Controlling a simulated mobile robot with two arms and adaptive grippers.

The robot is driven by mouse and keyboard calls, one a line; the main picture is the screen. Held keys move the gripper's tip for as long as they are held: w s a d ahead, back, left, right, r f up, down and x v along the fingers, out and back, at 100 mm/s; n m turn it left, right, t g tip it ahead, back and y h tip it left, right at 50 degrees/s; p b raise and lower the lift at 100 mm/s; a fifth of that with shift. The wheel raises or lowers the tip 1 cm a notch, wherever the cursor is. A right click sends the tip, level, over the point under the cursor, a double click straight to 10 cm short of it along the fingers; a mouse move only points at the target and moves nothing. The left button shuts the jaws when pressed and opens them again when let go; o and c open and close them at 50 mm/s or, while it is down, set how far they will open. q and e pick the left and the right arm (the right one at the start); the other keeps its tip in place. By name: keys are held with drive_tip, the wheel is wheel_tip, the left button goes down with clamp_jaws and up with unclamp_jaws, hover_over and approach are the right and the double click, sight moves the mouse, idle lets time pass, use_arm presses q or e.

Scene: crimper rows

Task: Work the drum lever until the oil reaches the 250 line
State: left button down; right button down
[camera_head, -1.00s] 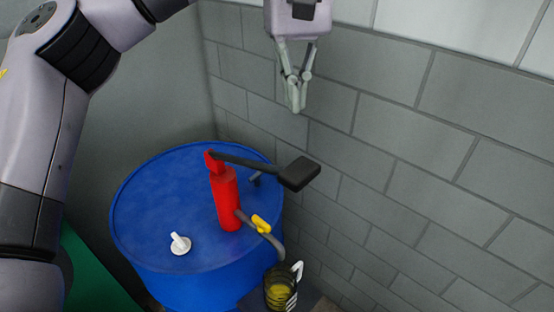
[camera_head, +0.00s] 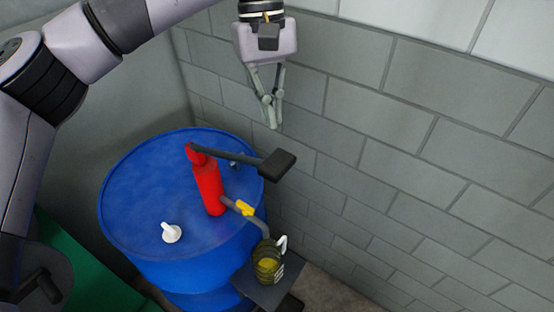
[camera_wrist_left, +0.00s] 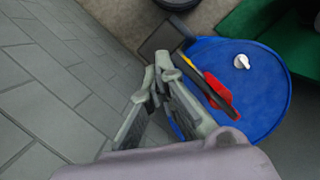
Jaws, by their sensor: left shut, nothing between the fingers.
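A red hand pump (camera_head: 207,185) stands upright on the blue drum (camera_head: 130,220). Its dark lever (camera_head: 230,158) reaches right and ends in a black block grip (camera_head: 277,165). A grey spout with a yellow piece (camera_head: 244,208) leads down to a clear jug (camera_head: 268,262) holding yellow oil; its marks are too small to read. My left gripper (camera_head: 273,126) is shut and empty, above the lever's grip and apart from it. In the left wrist view the gripper (camera_wrist_left: 155,75) points toward the drum (camera_wrist_left: 270,110), with the pump (camera_wrist_left: 222,95) beyond. My right gripper is not in view.
The jug stands on a small dark platform (camera_head: 270,290) beside the drum. A white cap (camera_head: 171,233) sits on the drum top. A grey block wall (camera_head: 400,130) rises close behind and right. A green surface (camera_head: 80,275) lies at lower left.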

sight(275, 156)
use_arm(q)
drive_tip(key=b+x, duration=0.4)
drive_tip(key=x, duration=0.2)
drive_tip(key=shift+b, duration=0.4)
drive_tip(key=shift+s+f, duration=0.1)
drive_tip(key=shift+f, duration=0.25)
drive_tip(key=b+x, duration=0.3)
drive_tip(key=x, duration=0.1)
drive_tip(key=shift+w+a+f, duration=0.1)
drive_tip(key=shift+w+a, duration=0.05)
drive_tip(key=shift+w, duration=0.2)
drive_tip(key=shift+w+r, duration=0.2)
drive_tip(key=shift+r, duration=0.1)
drive_tip(key=w, duration=0.1)
drive_tip(key=p, duration=0.1)
drive_tip(key=w+a+p, duration=0.1)
drive_tip(key=shift+w+r, duration=0.3)
drive_tip(key=shift+r, duration=0.1)
